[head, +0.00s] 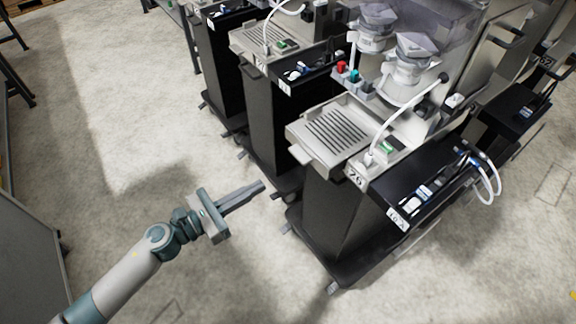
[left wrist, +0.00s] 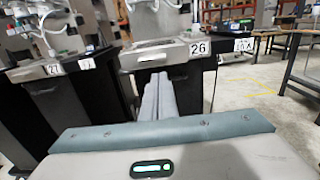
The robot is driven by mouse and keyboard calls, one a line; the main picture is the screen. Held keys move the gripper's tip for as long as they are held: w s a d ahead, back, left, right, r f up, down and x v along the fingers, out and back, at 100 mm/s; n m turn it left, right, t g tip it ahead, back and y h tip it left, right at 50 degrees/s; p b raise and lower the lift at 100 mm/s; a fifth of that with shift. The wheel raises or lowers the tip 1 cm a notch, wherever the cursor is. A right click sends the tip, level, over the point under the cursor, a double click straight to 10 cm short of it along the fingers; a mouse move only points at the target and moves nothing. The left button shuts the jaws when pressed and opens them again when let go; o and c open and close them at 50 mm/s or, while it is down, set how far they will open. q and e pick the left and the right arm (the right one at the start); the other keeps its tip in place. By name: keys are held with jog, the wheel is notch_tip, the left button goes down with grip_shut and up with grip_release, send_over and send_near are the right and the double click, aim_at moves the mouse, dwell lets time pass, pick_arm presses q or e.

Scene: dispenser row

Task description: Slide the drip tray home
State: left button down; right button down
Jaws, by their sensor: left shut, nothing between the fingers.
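The drip tray (head: 331,134) is a light grey, slatted tray with a front lip, at the front of the dispenser marked 26. Its lip sticks out past the front of the black cabinet. It also shows in the left wrist view (left wrist: 150,56), just beyond my fingertips. My left gripper (head: 262,186) is shut and empty, in front of and to the left of that cabinet, apart from the tray in the head view. In the left wrist view its fingers (left wrist: 160,78) point toward the tray's front. My right gripper is in neither view.
The dispenser (head: 410,60) with clear hoppers stands behind the tray. A black side shelf (head: 425,190) with hoses and small parts is on its right. More dispensers stand in a row to the left. The pale floor (head: 110,130) before the row is clear.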

pick_arm(q)
jog(key=p, duration=0.4)
send_near(305, 157)
jog(key=x, duration=0.3)
jog(key=shift+w+d+f, duration=0.45)
jog(key=shift+d+f, duration=0.15)
jog(key=shift+d, duration=0.1)
jog(key=b+x, duration=0.1)
jog(key=x, duration=0.4)
jog(key=shift+w+d+b, duration=0.1)
jog(key=shift+w+b, duration=0.05)
jog(key=shift+b, duration=0.2)
jog(key=shift+r, duration=0.1)
